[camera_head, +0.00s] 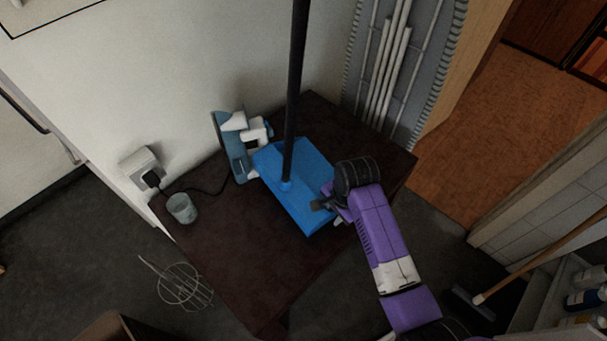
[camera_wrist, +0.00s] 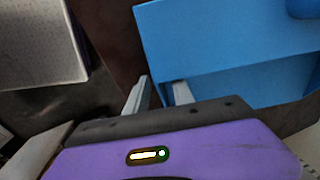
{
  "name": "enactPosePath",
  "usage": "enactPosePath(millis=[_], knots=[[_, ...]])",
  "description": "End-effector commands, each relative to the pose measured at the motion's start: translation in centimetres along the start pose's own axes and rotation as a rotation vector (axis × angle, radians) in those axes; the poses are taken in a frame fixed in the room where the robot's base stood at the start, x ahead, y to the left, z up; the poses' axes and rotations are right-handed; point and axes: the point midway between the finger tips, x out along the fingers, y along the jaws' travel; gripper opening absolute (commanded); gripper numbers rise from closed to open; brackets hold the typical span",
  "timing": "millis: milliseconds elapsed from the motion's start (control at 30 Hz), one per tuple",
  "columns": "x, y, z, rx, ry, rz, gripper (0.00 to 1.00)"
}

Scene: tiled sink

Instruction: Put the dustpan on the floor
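The dustpan (camera_head: 309,196) is blue with a long black upright handle (camera_head: 297,80). It rests on the dark brown table. My gripper (camera_head: 325,204) is at the dustpan's right edge, low over the table. In the wrist view, the dustpan (camera_wrist: 225,45) fills the upper right. My two grey fingers (camera_wrist: 161,92) show with a small gap between them, and the dustpan's near edge lies at that gap. I cannot tell whether they press on it. The floor (camera_head: 75,235) is dark grey and shows left of and below the table.
A wire whisk-like object (camera_head: 183,287) lies on the floor at left. A broom (camera_head: 480,300) and shelf with bottles (camera_head: 587,298) are at lower right.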

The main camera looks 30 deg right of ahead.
Motion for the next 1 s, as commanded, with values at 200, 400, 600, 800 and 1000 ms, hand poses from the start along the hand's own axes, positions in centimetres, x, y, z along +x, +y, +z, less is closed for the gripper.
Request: enactPosePath(millis=[200, 400, 600, 800, 1000], knots=[[-0.03, -0.02, -0.02, 0.000, 0.000, -0.001, 0.15], [-0.03, -0.01, -0.02, 0.000, 0.000, -0.001, 0.00], [-0.04, -0.01, -0.02, 0.000, 0.000, 0.000, 0.00], [-0.04, 0.00, -0.02, 0.000, 0.000, 0.000, 0.00], [-0.04, 0.00, -0.02, 0.000, 0.000, 0.000, 0.00]])
